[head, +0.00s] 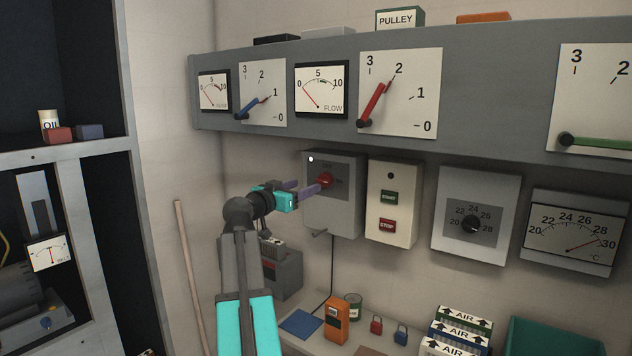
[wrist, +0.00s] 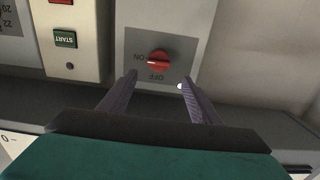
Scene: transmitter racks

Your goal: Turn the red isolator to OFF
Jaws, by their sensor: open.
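The red isolator (head: 324,181) is a round rotary knob on the front of a grey wall box (head: 345,218). It also shows in the wrist view (wrist: 158,62), where the picture is upside down. Its raised grip lies level, in line with the ON mark; the OFF mark is a quarter turn away, above the knob in the head view. My gripper (head: 306,187) has purple fingers pointing at the box. In the wrist view its fingers (wrist: 159,84) are spread apart and empty, short of the knob on its OFF side. Contact with the box cannot be told.
A START/STOP box (head: 392,210) stands close on the right, then a dial thermostat (head: 471,225). A grey gauge panel (head: 500,105) juts out above. A bench below holds an orange meter (head: 336,320), padlocks and AIR boxes (head: 460,328). A pole (head: 188,270) leans at the left.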

